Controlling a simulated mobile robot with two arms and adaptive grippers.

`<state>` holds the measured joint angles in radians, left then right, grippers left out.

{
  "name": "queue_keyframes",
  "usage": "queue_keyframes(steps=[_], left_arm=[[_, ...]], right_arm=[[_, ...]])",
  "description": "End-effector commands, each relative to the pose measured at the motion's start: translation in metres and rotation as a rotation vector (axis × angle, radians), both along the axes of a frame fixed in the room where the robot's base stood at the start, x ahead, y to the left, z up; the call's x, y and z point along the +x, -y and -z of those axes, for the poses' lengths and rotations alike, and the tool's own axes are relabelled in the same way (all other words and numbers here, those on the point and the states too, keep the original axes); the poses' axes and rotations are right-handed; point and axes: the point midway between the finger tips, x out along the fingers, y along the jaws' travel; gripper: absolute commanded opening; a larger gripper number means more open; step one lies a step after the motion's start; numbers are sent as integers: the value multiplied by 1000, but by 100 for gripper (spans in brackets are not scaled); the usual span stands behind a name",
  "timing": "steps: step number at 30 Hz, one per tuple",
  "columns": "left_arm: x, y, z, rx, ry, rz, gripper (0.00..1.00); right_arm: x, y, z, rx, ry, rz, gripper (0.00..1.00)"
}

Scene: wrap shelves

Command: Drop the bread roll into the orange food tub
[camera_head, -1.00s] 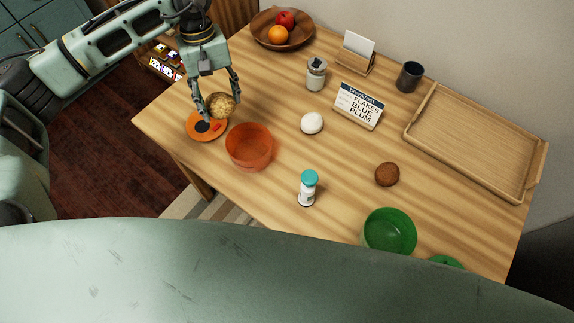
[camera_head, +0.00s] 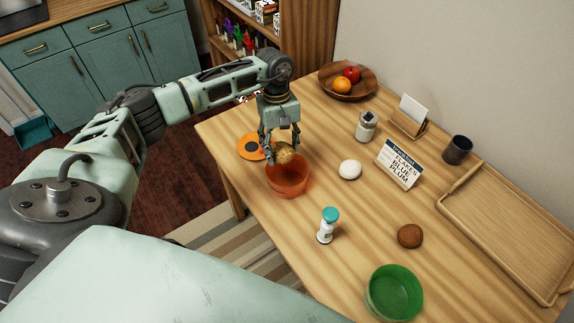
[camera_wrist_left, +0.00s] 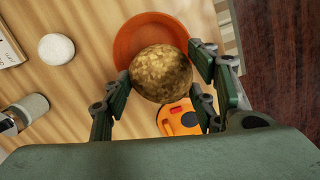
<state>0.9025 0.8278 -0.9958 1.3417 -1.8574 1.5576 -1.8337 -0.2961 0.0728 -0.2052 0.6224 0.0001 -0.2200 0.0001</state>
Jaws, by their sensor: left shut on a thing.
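The bread roll (camera_head: 284,154) is round, golden brown and speckled. My left gripper (camera_head: 281,152) is shut on it and holds it over the far part of the orange food tub (camera_head: 288,188). The tub is round, open and slightly see-through, and stands on the wooden table. In the left wrist view the roll (camera_wrist_left: 161,73) sits between the fingers and covers part of the tub (camera_wrist_left: 128,42). The orange lid (camera_head: 252,146) lies flat on the table behind and left of the tub. My right gripper is not in view.
A white egg-like item (camera_head: 350,169), a teal-capped shaker (camera_head: 327,225), a brown round item (camera_head: 410,236) and a green tub (camera_head: 393,291) stand nearby. A sign (camera_head: 399,164), a jar (camera_head: 366,126), a fruit bowl (camera_head: 347,82) and a tray (camera_head: 513,225) are farther off.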

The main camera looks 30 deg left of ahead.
Motion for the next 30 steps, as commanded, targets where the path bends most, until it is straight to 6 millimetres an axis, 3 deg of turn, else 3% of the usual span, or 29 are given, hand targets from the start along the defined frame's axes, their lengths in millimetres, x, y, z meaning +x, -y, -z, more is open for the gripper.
queue_keyframes(steps=[11,12,18,30], left_arm=[[0,0,9,0,1,-1,28],[0,0,9,0,1,-1,57],[0,0,9,0,1,0,74],[1,-1,4,0,2,0,75]], right_arm=[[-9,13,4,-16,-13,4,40],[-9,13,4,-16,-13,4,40],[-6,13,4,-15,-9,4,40],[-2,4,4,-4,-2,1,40]])
